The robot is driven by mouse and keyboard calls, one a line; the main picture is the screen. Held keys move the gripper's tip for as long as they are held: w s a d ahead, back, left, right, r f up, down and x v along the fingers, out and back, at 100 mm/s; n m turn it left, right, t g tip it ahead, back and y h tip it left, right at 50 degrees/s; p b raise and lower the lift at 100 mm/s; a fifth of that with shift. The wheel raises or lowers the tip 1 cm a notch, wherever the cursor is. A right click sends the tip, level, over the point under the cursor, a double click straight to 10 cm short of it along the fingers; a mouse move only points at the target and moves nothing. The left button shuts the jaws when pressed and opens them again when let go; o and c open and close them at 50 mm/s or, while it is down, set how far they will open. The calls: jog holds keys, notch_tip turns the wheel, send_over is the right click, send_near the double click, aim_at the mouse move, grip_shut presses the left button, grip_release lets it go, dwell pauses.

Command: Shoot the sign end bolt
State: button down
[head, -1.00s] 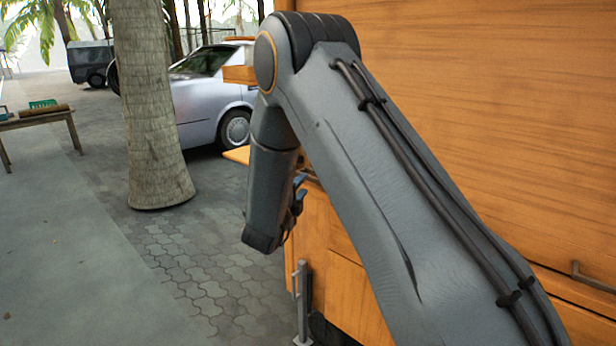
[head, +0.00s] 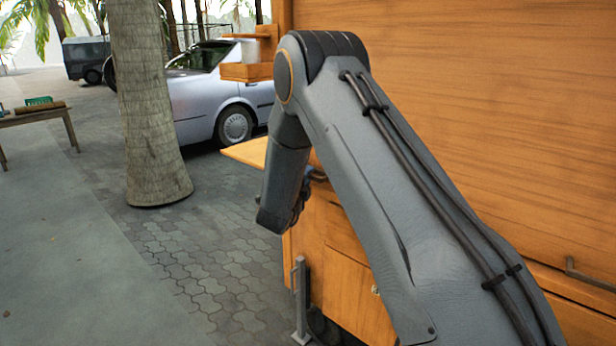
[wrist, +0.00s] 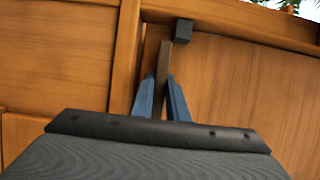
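In the wrist view my gripper (wrist: 161,82) points at the wooden panelling, its two blue fingers apart. A dark, narrow bar (wrist: 168,62), which may be the bolt, runs between the fingertips. Its far end is close to a dark square block (wrist: 184,32) on the wooden frame. I cannot tell whether the fingers touch the bar or only stand on either side of it. In the head view my arm hides most of the gripper and this bar. No sign lettering shows.
The large wooden body (head: 460,110) fills the right side, with a flat wooden shelf (head: 246,153) sticking out to the left. A metal post (head: 300,300) stands by its lower edge. A tree trunk (head: 150,110), a silver car (head: 215,95) and a table (head: 35,117) are farther off. Open paving lies left.

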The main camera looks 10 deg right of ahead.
jog(key=w+a+b, duration=0.2)
jog(key=w+b, duration=0.1)
jog(key=shift+w+a+f, duration=0.15)
jog(key=shift+w+a, duration=0.3)
jog(key=shift+w, duration=0.05)
jog(key=shift+w+a+r, duration=0.1)
jog(key=shift+a+r, duration=0.05)
jog(key=shift+r, duration=0.05)
jog(key=c, duration=1.7)
grip_release()
jog(key=shift+a, duration=0.1)
jog(key=shift+c, duration=0.2)
jog(key=shift+d, duration=0.2)
jog(key=v, duration=0.7)
jog(key=shift+s+a+b, duration=0.25)
jog(key=shift+b, duration=0.1)
